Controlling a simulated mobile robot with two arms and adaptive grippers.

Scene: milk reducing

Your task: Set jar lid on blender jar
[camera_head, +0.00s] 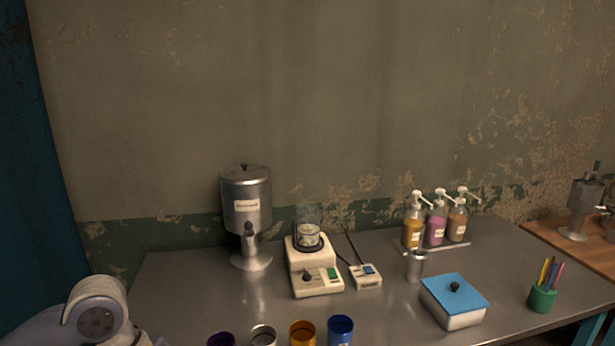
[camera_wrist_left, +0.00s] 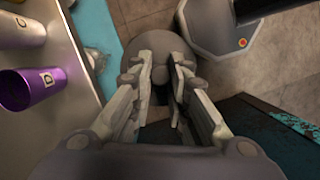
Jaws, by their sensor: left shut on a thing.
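The blender jar (camera_head: 308,235) is clear and stands upright on its cream blender base (camera_head: 317,276) in the head view. Its top looks open, and something pale is inside it. My left gripper (camera_wrist_left: 162,86) shows in the left wrist view, its fingers closed about a small rounded knob. Behind the knob is a dark grey round disc (camera_wrist_left: 133,48), which looks like the jar lid. The fingers hide part of it. It is held off the table, beyond the table's edge and over the floor. In the head view, only my left arm shows, at the lower left. My right gripper is not in view.
A steel dispenser (camera_head: 247,205) stands left of the blender. A small control box (camera_head: 365,275), a steel cup (camera_head: 415,266), pump bottles (camera_head: 436,226) and a blue-lidded box (camera_head: 453,301) are to its right. Several coloured cups, one purple (camera_wrist_left: 32,88), line the front edge.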

